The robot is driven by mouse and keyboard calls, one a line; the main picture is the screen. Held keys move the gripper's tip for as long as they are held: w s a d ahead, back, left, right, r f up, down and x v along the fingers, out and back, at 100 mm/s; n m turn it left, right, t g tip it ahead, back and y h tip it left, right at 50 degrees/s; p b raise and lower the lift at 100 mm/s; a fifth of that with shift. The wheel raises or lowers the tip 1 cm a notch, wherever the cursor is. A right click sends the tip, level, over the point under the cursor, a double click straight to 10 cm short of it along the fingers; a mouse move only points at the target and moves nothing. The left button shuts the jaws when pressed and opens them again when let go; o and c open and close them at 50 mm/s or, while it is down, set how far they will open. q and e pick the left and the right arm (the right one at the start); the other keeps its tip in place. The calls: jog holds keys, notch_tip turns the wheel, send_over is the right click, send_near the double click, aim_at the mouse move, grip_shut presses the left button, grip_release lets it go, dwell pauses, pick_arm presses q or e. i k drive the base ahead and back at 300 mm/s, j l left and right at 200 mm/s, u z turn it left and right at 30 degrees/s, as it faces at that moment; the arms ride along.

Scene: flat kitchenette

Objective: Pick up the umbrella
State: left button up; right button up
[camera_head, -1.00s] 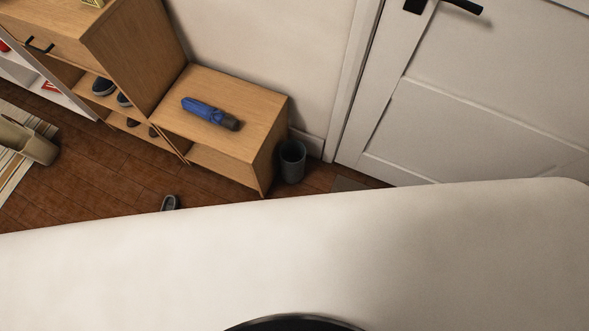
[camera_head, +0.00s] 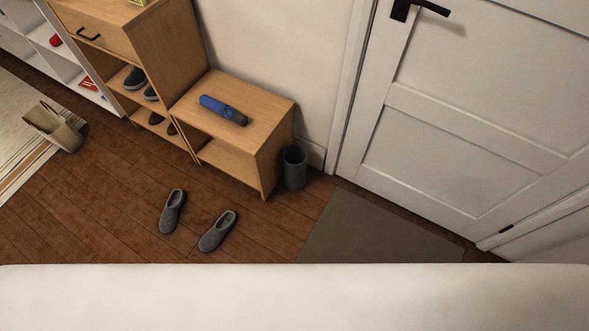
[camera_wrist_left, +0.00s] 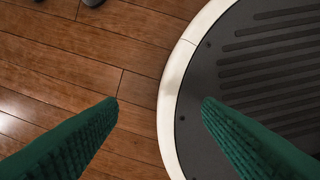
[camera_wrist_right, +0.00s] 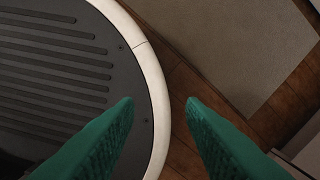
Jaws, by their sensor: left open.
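The umbrella (camera_head: 223,109) is folded, blue with a dark end. It lies on top of the low wooden bench cabinet (camera_head: 262,102) in the head view. Neither gripper shows in the head view. In the left wrist view my left gripper (camera_wrist_left: 160,102) is open and empty, its green fingers apart above the wooden floor and my round base. In the right wrist view my right gripper (camera_wrist_right: 160,102) is also open and empty, above the edge of my base and the floor. The umbrella is in neither wrist view.
Two grey slippers (camera_head: 217,231) lie on the floor before the bench. A dark bin (camera_head: 294,168) stands at its right side. A grey doormat (camera_head: 375,230) lies before the white door (camera_head: 470,110). A taller wooden cabinet (camera_head: 178,50) adjoins the bench. A beige bag (camera_head: 55,128) is at left.

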aim_at(226, 112)
jog(key=i+j, duration=0.15)
jog(key=i, duration=0.2)
jog(key=i+j+u, duration=0.1)
jog(key=i, duration=0.3)
jog(key=i+j, duration=0.2)
jog(key=i, duration=0.15)
